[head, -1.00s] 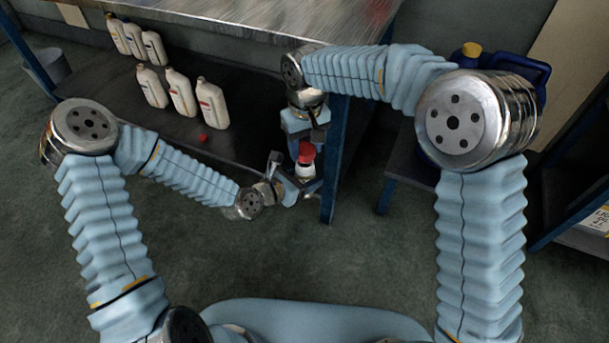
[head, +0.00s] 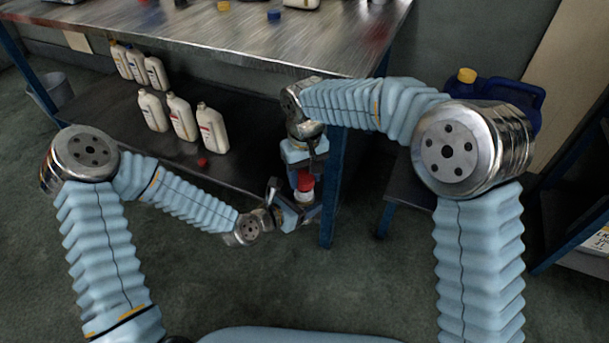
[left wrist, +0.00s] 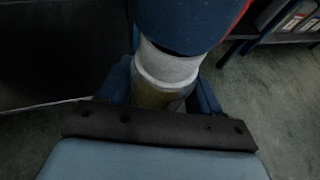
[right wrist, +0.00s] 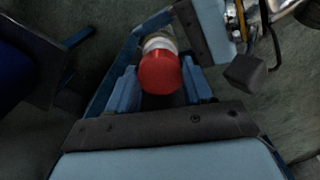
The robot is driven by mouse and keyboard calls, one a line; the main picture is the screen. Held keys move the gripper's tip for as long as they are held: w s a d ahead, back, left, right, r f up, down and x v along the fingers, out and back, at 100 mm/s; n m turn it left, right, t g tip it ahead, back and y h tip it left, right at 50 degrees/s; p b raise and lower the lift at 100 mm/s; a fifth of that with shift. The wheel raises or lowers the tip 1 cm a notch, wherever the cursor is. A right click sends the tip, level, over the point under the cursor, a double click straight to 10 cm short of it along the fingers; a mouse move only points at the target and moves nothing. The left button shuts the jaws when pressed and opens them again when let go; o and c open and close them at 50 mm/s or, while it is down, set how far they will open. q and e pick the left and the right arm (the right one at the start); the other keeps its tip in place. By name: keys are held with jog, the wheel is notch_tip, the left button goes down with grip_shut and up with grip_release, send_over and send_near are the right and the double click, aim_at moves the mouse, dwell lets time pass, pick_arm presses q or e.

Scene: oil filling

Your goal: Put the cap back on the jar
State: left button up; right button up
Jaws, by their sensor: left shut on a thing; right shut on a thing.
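The jar (head: 304,196) shows a white neck, with a yellowish body (left wrist: 158,96) in the left wrist view. My left gripper (head: 298,212) is shut on the jar and holds it up beside the table leg. The red cap (head: 305,181) is at the top of the jar's white neck. My right gripper (head: 304,165) is above it, shut on the cap, which shows between its fingers in the right wrist view (right wrist: 159,73). I cannot tell how firmly the cap is seated.
A metal-topped table (head: 250,38) with a blue leg (head: 332,190) stands close behind the grippers. Several white bottles (head: 212,128) and a small red cap (head: 203,162) are on its dark lower shelf. A blue canister (head: 510,100) stands at right. The floor in front is clear.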

aim_at(304, 202)
jog(key=shift+f, duration=0.8)
jog(key=shift+f, duration=0.6)
